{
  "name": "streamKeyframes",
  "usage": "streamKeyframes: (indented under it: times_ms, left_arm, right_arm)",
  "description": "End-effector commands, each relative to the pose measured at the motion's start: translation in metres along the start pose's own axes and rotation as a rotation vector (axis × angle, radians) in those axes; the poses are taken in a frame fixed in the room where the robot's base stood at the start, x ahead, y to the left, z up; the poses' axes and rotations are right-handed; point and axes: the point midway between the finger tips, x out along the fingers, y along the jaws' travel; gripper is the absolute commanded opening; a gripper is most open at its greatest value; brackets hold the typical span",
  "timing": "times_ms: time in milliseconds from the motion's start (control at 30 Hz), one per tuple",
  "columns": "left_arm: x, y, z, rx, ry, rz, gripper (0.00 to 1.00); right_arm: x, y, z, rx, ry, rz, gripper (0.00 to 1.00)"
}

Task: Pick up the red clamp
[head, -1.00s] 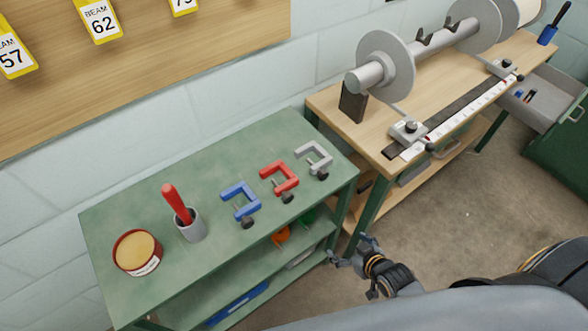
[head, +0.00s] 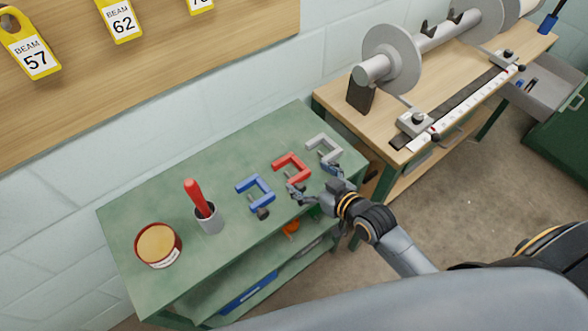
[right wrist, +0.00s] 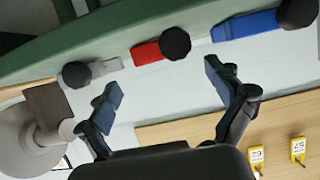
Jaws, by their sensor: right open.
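The red clamp (head: 300,166) lies on the green table top between a blue clamp (head: 266,186) and a grey clamp (head: 333,146). My right gripper (head: 314,182) is open and empty at the table's front edge, with its fingers spread in front of the red clamp and partly hiding its knob side. In the right wrist view the red clamp (right wrist: 147,53) and its black knob lie beyond and between the two open fingertips (right wrist: 163,90), apart from them. My left gripper is not in view.
The green table (head: 150,205) also holds a grey cup (head: 209,220) with a red-handled tool and a round red tin (head: 158,246) at left. Shelves lie below. A wooden bench (head: 345,115) with a beam roller stands at right.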

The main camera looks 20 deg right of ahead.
Motion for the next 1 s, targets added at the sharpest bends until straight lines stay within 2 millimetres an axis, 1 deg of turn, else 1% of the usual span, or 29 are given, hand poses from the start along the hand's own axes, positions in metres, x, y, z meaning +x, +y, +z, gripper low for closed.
streamKeyframes:
  times_ms: [167, 367, 500, 600, 800, 833, 867, 900, 967, 1000]
  left_arm:
    - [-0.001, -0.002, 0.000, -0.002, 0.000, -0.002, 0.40]
    - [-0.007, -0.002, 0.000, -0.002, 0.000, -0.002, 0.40]
    - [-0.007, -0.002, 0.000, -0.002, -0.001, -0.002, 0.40]
    - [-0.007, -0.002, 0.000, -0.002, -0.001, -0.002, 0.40]
    - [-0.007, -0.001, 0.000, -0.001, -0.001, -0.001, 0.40]
    - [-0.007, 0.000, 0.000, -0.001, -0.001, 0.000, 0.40]
    - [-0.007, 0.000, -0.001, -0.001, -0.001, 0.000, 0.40]
    - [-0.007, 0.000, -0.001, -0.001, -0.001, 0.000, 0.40]
    - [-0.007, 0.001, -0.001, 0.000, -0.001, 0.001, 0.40]
    - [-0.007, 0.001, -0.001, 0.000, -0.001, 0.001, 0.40]
  right_arm:
    - [0.010, -0.001, 0.000, 0.000, 0.000, -0.001, 0.92]
    - [0.036, -0.007, 0.002, 0.002, 0.000, 0.000, 0.92]
    - [0.053, -0.006, 0.003, 0.000, 0.001, 0.000, 0.92]
    - [0.058, -0.007, 0.004, 0.000, 0.000, 0.000, 0.92]
    - [0.058, -0.007, 0.004, -0.001, 0.000, 0.000, 0.92]
    - [0.058, -0.007, 0.004, -0.001, -0.001, 0.000, 0.90]
    - [0.058, -0.007, 0.004, -0.001, 0.000, 0.000, 0.84]
    - [0.058, -0.007, 0.004, -0.001, -0.001, 0.000, 0.76]
    - [0.058, -0.006, 0.004, -0.001, -0.001, 0.000, 0.64]
    - [0.058, -0.006, 0.004, -0.001, -0.001, 0.000, 0.56]
